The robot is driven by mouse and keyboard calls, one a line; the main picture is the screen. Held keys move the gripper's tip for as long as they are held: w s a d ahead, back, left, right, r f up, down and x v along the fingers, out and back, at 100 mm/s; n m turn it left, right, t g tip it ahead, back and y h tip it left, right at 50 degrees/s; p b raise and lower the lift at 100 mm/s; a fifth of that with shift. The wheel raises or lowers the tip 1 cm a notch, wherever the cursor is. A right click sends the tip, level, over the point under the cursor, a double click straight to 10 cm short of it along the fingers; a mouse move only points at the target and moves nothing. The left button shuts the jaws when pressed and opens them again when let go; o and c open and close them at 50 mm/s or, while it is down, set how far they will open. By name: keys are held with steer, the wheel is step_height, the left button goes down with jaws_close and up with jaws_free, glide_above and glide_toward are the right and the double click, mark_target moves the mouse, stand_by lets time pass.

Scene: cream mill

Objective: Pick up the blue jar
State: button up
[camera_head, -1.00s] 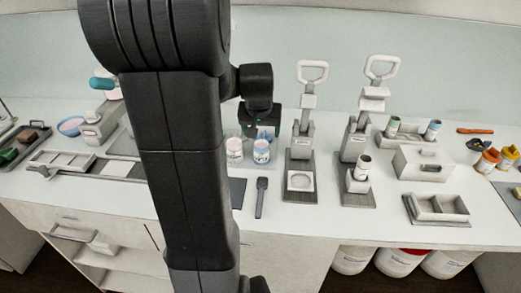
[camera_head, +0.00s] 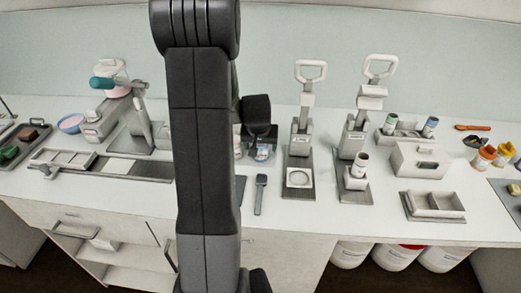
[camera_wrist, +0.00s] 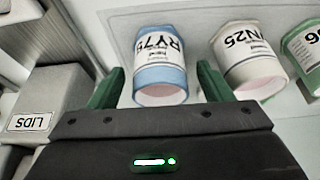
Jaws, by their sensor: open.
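The blue jar (camera_wrist: 160,62) fills the middle of the wrist view, with a white label reading RY75 and an open mouth with pink inside. My gripper (camera_wrist: 160,68) is open, with one green finger on either side of the jar; I cannot tell whether either finger touches it. In the head view, my gripper (camera_head: 260,136) is just above and over the blue jar (camera_head: 263,153), hiding its upper part.
A cream jar (camera_wrist: 250,62) stands close to the right of the blue jar in the wrist view, with a green jar (camera_wrist: 306,50) beyond. A grey box marked LIDS (camera_wrist: 45,105) is at left. In the head view, a hand press (camera_head: 300,140) stands right of my gripper.

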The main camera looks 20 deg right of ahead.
steer(key=shift+w+f, duration=0.1)
steer(key=shift+f, duration=0.05)
steer(key=c, duration=1.1)
step_height(320, 180, up, 10)
steer(key=b, duration=0.1)
